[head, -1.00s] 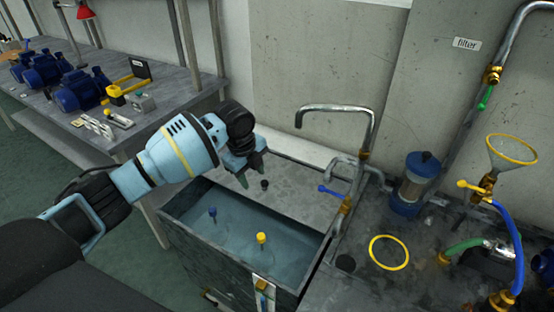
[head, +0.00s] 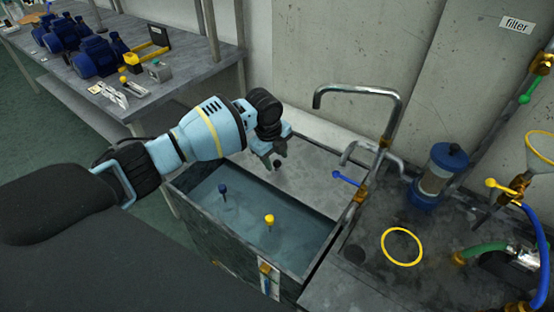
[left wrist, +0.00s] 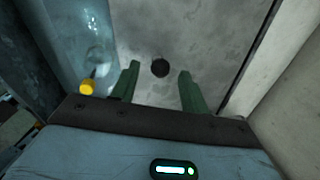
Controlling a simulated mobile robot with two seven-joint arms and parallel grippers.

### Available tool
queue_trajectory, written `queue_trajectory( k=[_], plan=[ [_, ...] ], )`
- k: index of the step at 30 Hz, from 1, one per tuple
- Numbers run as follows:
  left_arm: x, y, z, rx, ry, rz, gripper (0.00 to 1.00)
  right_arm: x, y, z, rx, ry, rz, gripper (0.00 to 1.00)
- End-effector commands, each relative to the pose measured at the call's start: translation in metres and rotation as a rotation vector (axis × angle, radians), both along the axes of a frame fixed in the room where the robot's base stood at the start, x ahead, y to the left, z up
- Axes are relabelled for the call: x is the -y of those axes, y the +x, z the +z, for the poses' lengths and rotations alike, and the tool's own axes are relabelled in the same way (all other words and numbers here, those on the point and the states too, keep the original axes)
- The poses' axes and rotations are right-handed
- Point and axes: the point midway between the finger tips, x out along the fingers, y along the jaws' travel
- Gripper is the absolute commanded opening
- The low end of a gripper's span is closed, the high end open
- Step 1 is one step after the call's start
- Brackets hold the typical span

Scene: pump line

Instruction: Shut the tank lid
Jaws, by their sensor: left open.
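The tank (head: 205,235) stands with its front part open, and water shows inside. The tank lid (head: 315,180) is a flat grey panel across its back part, with a small black knob (head: 278,164) on it. My left gripper (head: 274,157) is open and empty at the knob, with its fingers pointing down. In the left wrist view the knob (left wrist: 160,67) shows between the two green fingers (left wrist: 159,72), touching neither in the picture. How high the fingertips are above the lid is hard to tell. My right gripper is not in view.
A blue-topped float (head: 223,190) and a yellow-topped one (head: 268,219) stick up from the water. A bent pipe with a blue-handled valve (head: 347,178) rises right of the lid. A yellow ring (head: 402,246) lies on the right-hand top. A workbench (head: 190,72) stands back left.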

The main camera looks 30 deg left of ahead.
Motion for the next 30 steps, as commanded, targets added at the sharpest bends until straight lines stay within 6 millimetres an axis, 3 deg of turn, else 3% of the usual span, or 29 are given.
queue_trajectory(
  k=[5, 14, 24, 30],
  plan=[
    [0.0010, 0.0023, -0.0134, 0.000, 0.000, 0.000, 0.45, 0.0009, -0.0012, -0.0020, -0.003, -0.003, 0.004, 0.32],
    [0.0011, 0.0028, -0.0143, 0.001, 0.001, -0.001, 0.45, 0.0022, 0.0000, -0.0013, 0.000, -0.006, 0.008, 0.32],
    [0.0010, 0.0028, -0.0142, 0.001, 0.001, -0.001, 0.01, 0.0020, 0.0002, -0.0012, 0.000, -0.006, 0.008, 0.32],
    [0.0010, 0.0028, -0.0141, 0.001, 0.000, -0.001, 0.00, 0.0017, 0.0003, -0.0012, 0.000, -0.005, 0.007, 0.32]
  ],
)
